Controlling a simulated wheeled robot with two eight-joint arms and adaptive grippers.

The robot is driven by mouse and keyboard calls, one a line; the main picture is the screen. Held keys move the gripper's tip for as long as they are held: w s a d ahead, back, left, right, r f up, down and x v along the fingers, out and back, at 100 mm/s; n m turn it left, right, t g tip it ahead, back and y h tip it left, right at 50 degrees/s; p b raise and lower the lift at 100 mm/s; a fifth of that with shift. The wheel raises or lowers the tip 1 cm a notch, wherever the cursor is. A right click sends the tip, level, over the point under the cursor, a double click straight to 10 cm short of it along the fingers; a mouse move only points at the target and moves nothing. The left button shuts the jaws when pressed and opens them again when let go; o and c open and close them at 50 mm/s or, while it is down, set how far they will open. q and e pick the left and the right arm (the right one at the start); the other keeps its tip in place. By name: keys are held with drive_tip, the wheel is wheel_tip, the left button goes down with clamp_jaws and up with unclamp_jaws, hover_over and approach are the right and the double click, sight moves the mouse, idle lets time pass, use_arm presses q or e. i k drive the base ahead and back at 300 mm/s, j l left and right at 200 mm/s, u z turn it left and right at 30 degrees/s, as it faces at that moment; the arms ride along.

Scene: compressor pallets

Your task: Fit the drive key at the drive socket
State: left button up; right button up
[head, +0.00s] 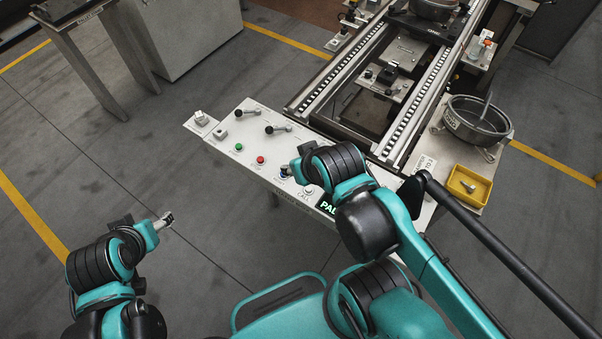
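A pale control panel (228,165) stands in front of the conveyor. It carries two black-handled levers, a green button (239,147), a red button (260,159) and a lit "PAL..." display (327,206). I cannot tell whether that part is a drive key, a panel knob or part of the gripper. The drive socket cannot be made out. My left gripper (167,219) is over bare floor at the left; its finger opening is too small to judge.
A yellow tray (483,194) with a small item stands on the right side table, beside a dark grey bowl (463,128). Conveyor rails (415,103) run behind the panel. My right arm covers the panel's right part. The floor left of the panel is clear.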

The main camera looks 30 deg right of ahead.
sight(199, 115)
drive_tip(key=i+j+z, duration=0.4)
drive_tip(key=i+j, duration=0.15)
drive_tip(key=i+j+z, duration=0.4)
drive_tip(key=i+j, duration=0.3)
drive_tip(key=j, duration=0.1)
